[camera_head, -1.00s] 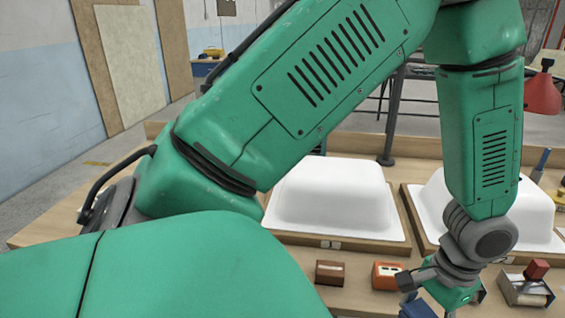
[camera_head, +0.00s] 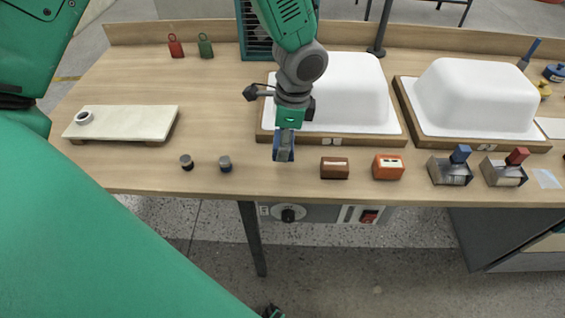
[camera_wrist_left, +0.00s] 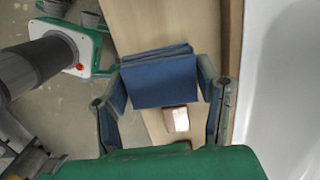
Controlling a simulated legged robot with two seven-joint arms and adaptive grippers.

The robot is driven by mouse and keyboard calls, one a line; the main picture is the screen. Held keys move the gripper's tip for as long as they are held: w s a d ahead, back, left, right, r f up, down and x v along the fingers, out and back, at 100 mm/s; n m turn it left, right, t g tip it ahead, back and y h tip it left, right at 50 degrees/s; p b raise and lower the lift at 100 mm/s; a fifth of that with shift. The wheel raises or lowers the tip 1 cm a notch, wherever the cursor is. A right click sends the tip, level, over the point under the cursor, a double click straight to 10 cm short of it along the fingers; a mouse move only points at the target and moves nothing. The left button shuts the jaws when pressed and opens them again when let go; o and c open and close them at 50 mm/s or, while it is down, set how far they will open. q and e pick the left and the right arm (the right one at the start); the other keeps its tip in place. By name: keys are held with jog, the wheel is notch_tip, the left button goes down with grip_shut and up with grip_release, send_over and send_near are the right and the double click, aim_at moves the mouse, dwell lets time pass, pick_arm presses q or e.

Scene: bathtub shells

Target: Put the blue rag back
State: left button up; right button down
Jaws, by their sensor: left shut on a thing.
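My left gripper (camera_head: 284,150) is shut on the blue rag and holds it over the front part of the wooden bench, left of the brown box. The blue rag (camera_head: 283,146) shows only partly in the head view, behind the fingers. In the left wrist view the blue rag (camera_wrist_left: 160,80) is a folded, flat bundle between the two fingers of my left gripper (camera_wrist_left: 162,95). I cannot tell whether it touches the bench. My right gripper is not seen.
Two white tub shells (camera_head: 345,90) (camera_head: 480,95) stand on wooden bases behind and to the right. A brown box (camera_head: 334,168), an orange box (camera_head: 388,167) and metal holders (camera_head: 449,171) line the front edge. A pale board (camera_head: 122,121) lies left, beyond two small knobs (camera_head: 187,162) (camera_head: 225,163).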

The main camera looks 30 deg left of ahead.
aim_at(280, 170)
pick_arm(q)
notch_tip(280, 170, down, 4)
jog(key=shift+a+r, duration=0.15)
jog(key=shift+r, duration=0.1)
jog(key=shift+a+f, duration=0.25)
jog(key=shift+f, duration=0.4)
notch_tip(280, 170, down, 3)
jog(key=shift+f, duration=0.1)
jog(key=shift+d, duration=0.3)
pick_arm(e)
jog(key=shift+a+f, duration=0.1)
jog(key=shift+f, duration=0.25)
pick_arm(q)
jog(key=shift+b, duration=0.3)
jog(key=o, duration=1.3)
jog(key=shift+o, duration=0.2)
jog(key=shift+a+f, duration=0.1)
jog(key=shift+a, duration=0.05)
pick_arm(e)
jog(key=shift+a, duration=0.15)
